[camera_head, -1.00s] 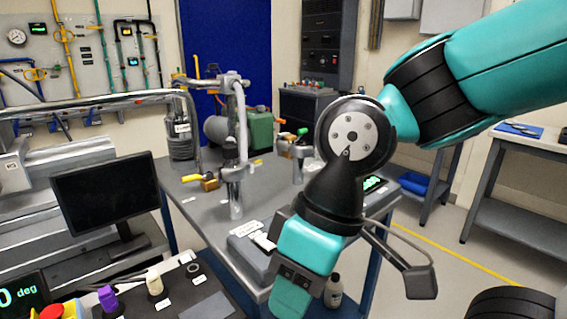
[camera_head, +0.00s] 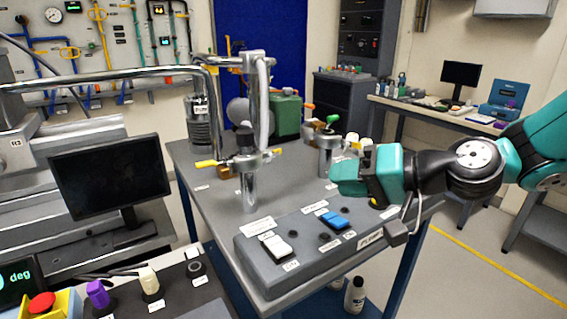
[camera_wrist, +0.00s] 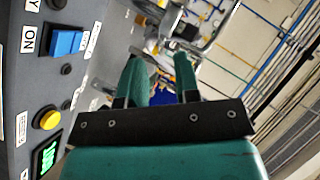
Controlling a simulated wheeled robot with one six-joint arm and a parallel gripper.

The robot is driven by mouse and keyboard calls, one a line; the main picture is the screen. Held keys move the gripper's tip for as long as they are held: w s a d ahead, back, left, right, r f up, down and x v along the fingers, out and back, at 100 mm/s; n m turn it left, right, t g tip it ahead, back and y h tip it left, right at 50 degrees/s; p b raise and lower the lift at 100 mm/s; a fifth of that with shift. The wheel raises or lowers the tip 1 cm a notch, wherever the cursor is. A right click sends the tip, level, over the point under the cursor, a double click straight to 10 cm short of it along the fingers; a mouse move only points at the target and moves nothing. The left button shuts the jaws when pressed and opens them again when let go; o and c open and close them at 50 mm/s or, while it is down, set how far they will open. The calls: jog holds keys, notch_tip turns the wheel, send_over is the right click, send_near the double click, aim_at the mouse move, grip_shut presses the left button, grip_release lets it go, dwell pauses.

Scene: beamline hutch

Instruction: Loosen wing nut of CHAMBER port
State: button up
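Two metal ports stand on the grey table. The right port (camera_head: 325,160) is a shorter pipe with a green-topped part (camera_head: 332,119). I cannot read which one is labelled CHAMBER, nor make out a wing nut for certain. My gripper (camera_head: 338,180) points left, just right of and nearer than the right port, touching neither. In the wrist view my gripper (camera_wrist: 157,62) has its two teal fingers apart with nothing between them.
A grey control box (camera_head: 300,248) with a white and a blue rocker switch lies below my gripper at the table's front. A black monitor (camera_head: 110,184) stands at left. A workbench (camera_head: 440,110) is at the back right.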

aim_at(272, 157)
jog(key=w+d+m+t, duration=0.2)
jog(key=w+m+t, duration=0.1)
jog(key=w, duration=0.2)
jog(key=p+x, duration=0.3)
jog(key=x, duration=1.4)
jog(key=shift+y+p, duration=0.3)
jog(key=shift+p, duration=0.05)
jog(key=shift+s+a+r, duration=0.1)
jog(key=shift+a+r, duration=0.05)
grip_shut()
